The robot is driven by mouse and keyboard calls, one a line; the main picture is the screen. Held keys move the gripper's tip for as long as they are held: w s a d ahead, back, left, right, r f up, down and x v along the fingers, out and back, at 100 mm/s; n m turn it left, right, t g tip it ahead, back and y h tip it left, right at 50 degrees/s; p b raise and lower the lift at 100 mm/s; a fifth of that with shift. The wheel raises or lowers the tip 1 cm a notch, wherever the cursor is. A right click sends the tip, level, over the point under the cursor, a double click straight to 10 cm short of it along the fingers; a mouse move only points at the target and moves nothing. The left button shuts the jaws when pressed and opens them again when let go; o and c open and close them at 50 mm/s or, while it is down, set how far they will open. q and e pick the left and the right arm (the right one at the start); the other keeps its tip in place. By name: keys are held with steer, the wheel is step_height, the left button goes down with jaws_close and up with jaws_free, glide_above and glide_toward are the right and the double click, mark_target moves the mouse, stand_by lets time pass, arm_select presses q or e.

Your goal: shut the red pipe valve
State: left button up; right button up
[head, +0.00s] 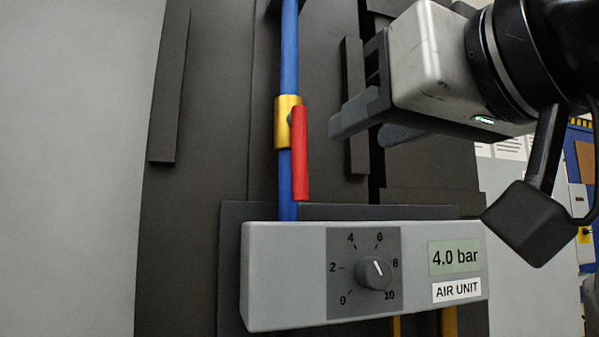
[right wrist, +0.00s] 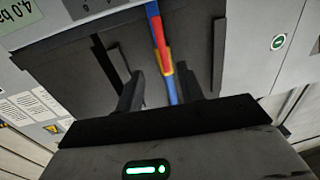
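The red valve lever (head: 301,153) hangs straight down, in line with the blue pipe (head: 289,50). It is joined to a yellow valve body (head: 287,122) on that pipe. My right gripper (head: 365,130) is to the right of the lever in the head view, apart from it, with nothing held. In the right wrist view its two dark fingers (right wrist: 160,78) stand apart. The red lever (right wrist: 158,35) and yellow body (right wrist: 166,62) show beyond the gap between them. My left gripper is not in view.
Below the valve, a grey air unit box (head: 285,280) juts out with a dial (head: 377,272) and a 4.0 bar display (head: 454,257). A dark panel (head: 220,120) stands behind the pipe. The space left of the lever is clear.

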mark_target(303, 160)
steer(key=p+x, duration=0.3)
steer(key=x, duration=1.2)
steer(key=shift+w+a, duration=0.1)
jaws_close()
